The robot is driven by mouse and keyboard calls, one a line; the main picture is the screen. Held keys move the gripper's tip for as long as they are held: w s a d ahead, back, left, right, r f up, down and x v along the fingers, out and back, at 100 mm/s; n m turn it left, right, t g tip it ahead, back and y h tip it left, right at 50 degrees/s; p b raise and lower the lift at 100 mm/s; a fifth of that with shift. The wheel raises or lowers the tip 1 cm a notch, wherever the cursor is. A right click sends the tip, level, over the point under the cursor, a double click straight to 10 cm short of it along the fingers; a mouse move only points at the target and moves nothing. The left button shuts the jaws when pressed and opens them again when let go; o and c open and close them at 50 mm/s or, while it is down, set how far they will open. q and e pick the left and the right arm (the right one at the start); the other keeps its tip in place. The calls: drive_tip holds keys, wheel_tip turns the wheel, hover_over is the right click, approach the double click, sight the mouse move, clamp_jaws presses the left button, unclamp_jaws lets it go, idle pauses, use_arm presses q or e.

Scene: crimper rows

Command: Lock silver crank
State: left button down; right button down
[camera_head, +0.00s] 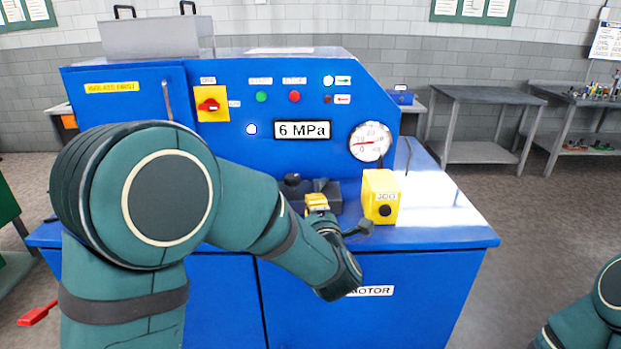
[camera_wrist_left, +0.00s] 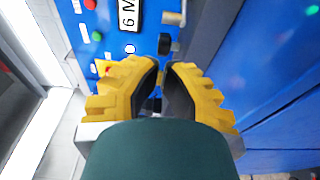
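A slim silver-grey handle (camera_head: 167,101) stands upright on the left blue door of the machine in the head view; it is the only crank-like silver part I can make out, and I cannot tell whether it is locked. My left gripper (camera_head: 317,203) is low in front of the panel, right of and below this handle and well apart from it. In the left wrist view the yellow fingers of this gripper (camera_wrist_left: 165,65) stand with a narrow gap between their tips. I see nothing held there. A dark knob (camera_wrist_left: 165,43) shows just beyond the tips. My right gripper is out of view.
The blue machine (camera_head: 400,275) carries a red rotary switch (camera_head: 209,105), a 6 MPa display (camera_head: 302,130) and a round gauge (camera_head: 370,141). A yellow JOG box (camera_head: 380,197) stands close right of my left gripper. A grey table (camera_head: 487,95) is at the back right.

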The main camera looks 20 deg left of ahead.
use_arm(q)
drive_tip(key=shift+w+a, duration=0.35)
drive_tip(key=shift+a, duration=0.25)
drive_tip(key=shift+d+r, duration=0.1)
drive_tip(key=shift+d, duration=0.25)
drive_tip(key=shift+a, duration=0.15)
drive_tip(key=x, duration=1)
